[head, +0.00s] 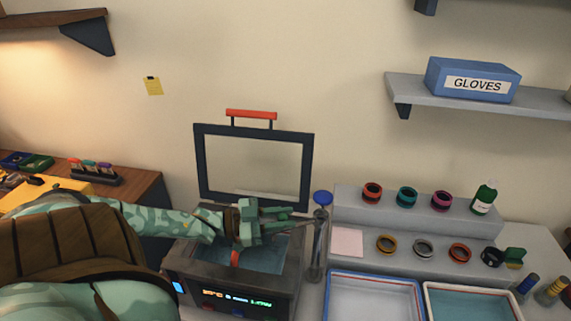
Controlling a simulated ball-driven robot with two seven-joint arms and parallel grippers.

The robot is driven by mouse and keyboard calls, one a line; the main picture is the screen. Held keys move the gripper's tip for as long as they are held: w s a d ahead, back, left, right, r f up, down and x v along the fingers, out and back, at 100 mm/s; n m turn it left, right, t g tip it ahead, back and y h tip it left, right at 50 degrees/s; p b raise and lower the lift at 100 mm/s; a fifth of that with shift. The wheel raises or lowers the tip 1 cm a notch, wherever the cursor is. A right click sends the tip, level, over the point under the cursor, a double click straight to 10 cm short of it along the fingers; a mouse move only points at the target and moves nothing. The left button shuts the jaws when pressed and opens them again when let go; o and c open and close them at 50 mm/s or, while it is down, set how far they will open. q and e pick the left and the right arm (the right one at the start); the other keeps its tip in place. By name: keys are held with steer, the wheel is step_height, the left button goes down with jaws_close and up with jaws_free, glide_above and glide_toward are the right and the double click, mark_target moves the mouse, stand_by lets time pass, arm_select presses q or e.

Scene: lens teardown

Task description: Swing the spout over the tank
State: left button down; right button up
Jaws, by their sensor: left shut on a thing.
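The tank (232,285) is a dark box with a lit display on its front and bluish water inside. Its framed lid (254,127) stands open behind it, with a red handle on top. A grey tap post (317,250) with a blue knob (322,198) stands at the tank's right side. The thin spout (303,224) runs from the post leftward to my gripper, over the tank's right part; its far end is hidden. My left gripper (284,218) is above the tank, shut on the spout. My right gripper is out of view.
A small orange piece (235,258) shows in the tank below my gripper.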

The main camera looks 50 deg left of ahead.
arm_select(q)
steer(key=shift+f, duration=0.1)
stand_by(0.3)
steer(key=c, duration=1.2)
jaws_free()
steer(key=shift+c, duration=0.2)
steer(key=shift+w, duration=0.1)
steer(key=p+v, duration=0.2)
steer(key=v, duration=1.4)
steer(key=shift+a, duration=0.2)
